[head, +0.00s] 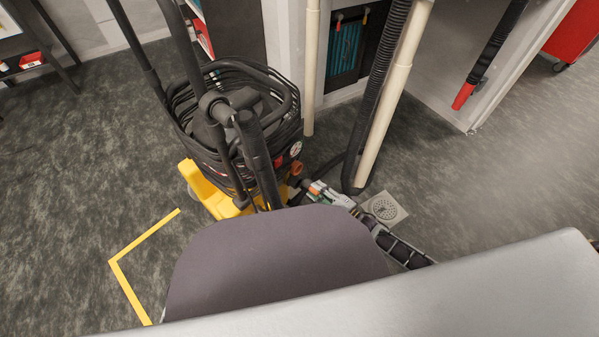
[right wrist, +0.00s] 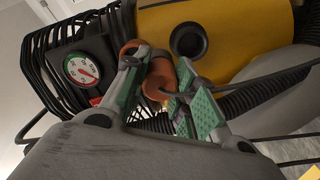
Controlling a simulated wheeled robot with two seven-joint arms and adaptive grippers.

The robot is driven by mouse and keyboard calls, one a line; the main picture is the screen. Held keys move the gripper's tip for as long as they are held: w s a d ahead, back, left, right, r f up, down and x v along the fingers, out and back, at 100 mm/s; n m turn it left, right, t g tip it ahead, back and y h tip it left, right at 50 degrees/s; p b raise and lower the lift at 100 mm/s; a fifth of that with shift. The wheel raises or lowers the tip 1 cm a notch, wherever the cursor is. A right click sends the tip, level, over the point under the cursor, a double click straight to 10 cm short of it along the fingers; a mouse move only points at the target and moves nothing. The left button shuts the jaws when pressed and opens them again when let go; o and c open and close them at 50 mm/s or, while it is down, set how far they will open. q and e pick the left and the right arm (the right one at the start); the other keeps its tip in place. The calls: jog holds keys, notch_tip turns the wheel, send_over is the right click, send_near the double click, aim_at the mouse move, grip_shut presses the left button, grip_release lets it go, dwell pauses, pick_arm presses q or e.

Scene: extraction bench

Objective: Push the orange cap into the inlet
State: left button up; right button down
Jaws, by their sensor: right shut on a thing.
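The orange cap (right wrist: 158,80) sits between the green-padded fingers of my right gripper (right wrist: 154,88) in the right wrist view. My right gripper is shut on it, and the fingers hide part of its sides. A round black opening (right wrist: 188,41), which looks like the inlet, is on the yellow body just above and right of the cap. The cap is apart from its centre in this picture; the depth between them is unclear. In the head view my right gripper (head: 316,190) is beside the machine, near a small orange part (head: 297,168). My left gripper is not in view.
The black machine with coiled cable (head: 235,95) stands on a yellow base (head: 212,190). A dial gauge (right wrist: 82,69) and a dark ribbed hose (right wrist: 255,97) are close to the gripper. A floor drain (head: 385,208) lies right of it. Pale pipes (head: 385,120) stand behind.

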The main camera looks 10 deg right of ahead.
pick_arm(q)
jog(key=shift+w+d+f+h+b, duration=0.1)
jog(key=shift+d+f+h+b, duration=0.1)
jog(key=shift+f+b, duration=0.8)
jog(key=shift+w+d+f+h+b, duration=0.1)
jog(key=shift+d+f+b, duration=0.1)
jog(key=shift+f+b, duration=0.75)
pick_arm(e)
jog(key=shift+w+a+f, duration=0.1)
jog(key=shift+f, duration=2.5)
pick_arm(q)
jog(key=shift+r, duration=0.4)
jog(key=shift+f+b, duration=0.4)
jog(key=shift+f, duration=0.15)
pick_arm(e)
jog(key=shift+x, duration=2.05)
jog(key=shift+x, duration=0.85)
jog(key=c, duration=1.1)
grip_release()
